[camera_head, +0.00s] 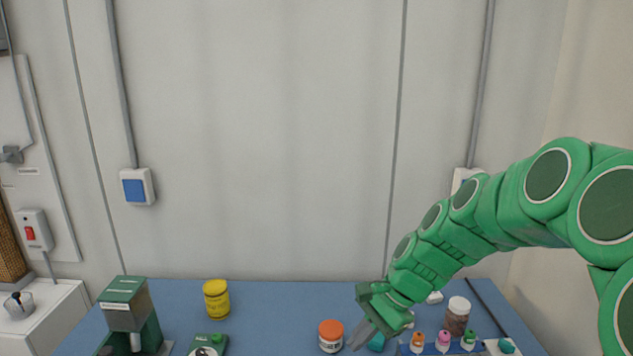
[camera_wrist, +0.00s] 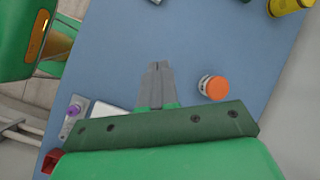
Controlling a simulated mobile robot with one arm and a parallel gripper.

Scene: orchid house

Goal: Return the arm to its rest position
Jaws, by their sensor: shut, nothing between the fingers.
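My green arm (camera_head: 470,220) reaches in from the right in the head view and bends down toward the blue tabletop. My gripper (camera_head: 360,335) is at the arm's lower end, above the table. In the wrist view my gripper (camera_wrist: 158,66) shows its grey fingers together, with nothing between them. A white jar with an orange lid (camera_head: 331,336) stands just left of the fingers in the head view. In the wrist view the same jar (camera_wrist: 213,88) is to the right of the fingers, apart from them.
The blue table (camera_head: 280,300) has a yellow jar (camera_head: 216,299), a green machine (camera_head: 126,305) and a green device (camera_head: 208,345) at left. A brown jar with a white lid (camera_head: 457,315) and several small coloured-cap bottles (camera_head: 443,341) are right of my gripper. The wall stands behind.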

